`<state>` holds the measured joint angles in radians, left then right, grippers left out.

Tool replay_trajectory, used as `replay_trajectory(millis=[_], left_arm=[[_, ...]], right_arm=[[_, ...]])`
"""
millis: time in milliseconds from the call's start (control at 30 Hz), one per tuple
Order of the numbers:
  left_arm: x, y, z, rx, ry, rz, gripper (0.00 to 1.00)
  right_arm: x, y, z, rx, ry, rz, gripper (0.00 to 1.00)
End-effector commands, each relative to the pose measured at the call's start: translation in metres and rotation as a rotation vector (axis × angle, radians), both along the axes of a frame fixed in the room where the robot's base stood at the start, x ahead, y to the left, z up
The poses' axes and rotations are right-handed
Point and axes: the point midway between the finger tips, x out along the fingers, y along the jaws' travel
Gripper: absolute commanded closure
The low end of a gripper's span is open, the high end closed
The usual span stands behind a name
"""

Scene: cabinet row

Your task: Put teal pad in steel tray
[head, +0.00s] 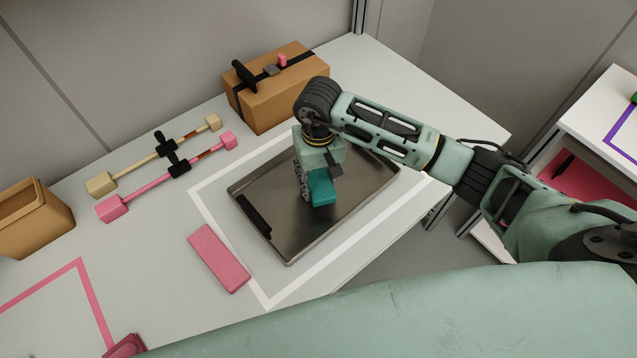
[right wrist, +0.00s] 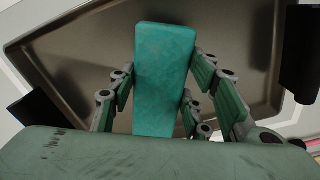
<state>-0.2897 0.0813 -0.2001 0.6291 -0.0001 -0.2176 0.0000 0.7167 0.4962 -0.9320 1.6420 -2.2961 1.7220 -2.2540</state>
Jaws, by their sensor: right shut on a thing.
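The teal pad (head: 321,188) is a small block held in my right gripper (head: 312,187), over the middle of the steel tray (head: 283,247). In the right wrist view the pad (right wrist: 164,75) stands between the two fingers of the gripper (right wrist: 165,100), which are shut on its sides. The steel tray (right wrist: 82,73) fills the background there. I cannot tell whether the pad touches the tray floor. The tray is shallow, with a black handle (head: 254,215) at its left end. My left gripper is not in view.
The tray lies inside a white outline (head: 208,216). A pink block (head: 218,258) lies left of it. A brown box (head: 271,87) stands behind. Pink and cream bars (head: 110,208) and an open brown box (head: 35,218) are at the left.

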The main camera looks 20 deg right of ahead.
Motion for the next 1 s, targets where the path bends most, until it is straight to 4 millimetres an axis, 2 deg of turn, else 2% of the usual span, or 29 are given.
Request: replay_trajectory(millis=[300, 700, 733, 933, 1000], left_arm=[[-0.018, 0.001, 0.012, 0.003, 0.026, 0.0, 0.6], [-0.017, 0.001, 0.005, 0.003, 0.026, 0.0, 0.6], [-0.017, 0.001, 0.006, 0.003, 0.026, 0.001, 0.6], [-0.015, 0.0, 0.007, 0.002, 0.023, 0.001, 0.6], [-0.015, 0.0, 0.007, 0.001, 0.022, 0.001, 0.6]], right_arm=[[-0.001, 0.0, -0.038, 0.0, 0.004, 0.0, 0.73], [0.0, 0.0, -0.044, 0.0, 0.0, 0.001, 0.73], [0.0, 0.0, -0.043, 0.0, 0.0, 0.001, 0.54], [0.0, 0.0, -0.042, 0.0, 0.001, 0.001, 0.37], [0.0, 0.0, -0.042, 0.0, 0.001, 0.001, 0.37]])
